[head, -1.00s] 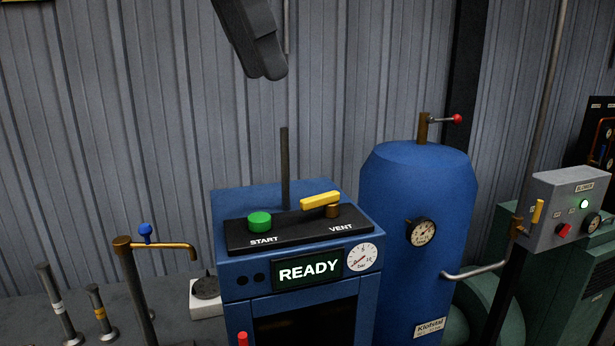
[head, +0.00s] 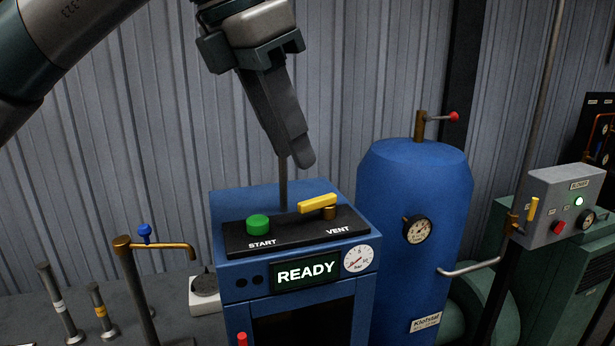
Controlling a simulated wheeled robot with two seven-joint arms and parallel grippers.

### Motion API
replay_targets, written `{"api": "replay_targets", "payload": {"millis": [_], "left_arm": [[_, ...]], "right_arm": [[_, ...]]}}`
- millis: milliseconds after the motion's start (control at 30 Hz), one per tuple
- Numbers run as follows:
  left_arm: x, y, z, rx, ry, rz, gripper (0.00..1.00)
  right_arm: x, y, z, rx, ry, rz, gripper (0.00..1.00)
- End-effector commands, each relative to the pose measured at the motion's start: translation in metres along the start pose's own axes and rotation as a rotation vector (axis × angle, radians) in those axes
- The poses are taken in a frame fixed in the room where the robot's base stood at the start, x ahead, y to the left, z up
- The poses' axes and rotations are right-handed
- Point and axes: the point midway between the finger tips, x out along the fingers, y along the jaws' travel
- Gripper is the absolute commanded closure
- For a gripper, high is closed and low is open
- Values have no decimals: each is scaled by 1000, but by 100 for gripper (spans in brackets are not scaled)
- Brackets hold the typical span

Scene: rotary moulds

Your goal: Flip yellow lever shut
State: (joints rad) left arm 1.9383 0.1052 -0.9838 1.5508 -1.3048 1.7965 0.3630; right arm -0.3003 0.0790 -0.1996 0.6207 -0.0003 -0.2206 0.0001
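The yellow lever (head: 317,203) lies on the black panel on top of the blue machine, above the word VENT. It reaches left from a brass pivot (head: 329,213) and lies roughly level along the panel. My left gripper (head: 302,165) hangs above and slightly left of the lever, fingers pointing down, clear of it. Its fingers overlap in this view, so its opening is hidden; nothing shows held at its tips. My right gripper is not in view.
A green START button (head: 258,224) sits left of the lever. A thin upright pipe (head: 283,185) rises behind the panel, close to my fingers. A blue tank (head: 412,190) stands at right. A grey control box (head: 556,207) with another small yellow handle (head: 532,209) is farther right.

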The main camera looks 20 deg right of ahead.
Motion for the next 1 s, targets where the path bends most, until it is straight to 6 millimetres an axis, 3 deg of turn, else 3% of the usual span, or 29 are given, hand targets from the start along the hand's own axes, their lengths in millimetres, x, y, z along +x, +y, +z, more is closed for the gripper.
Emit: {"api": "replay_targets", "payload": {"millis": [200,400,867,900,1000], "left_arm": [[37,0,0,1,2,-3,72],[62,0,1,1,0,-1,72],[74,0,0,1,0,0,72],[74,0,0,1,0,0,74],[74,0,0,1,0,0,98]], "right_arm": [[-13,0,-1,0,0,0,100],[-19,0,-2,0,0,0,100],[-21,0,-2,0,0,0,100],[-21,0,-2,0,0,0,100],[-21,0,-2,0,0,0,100]]}}
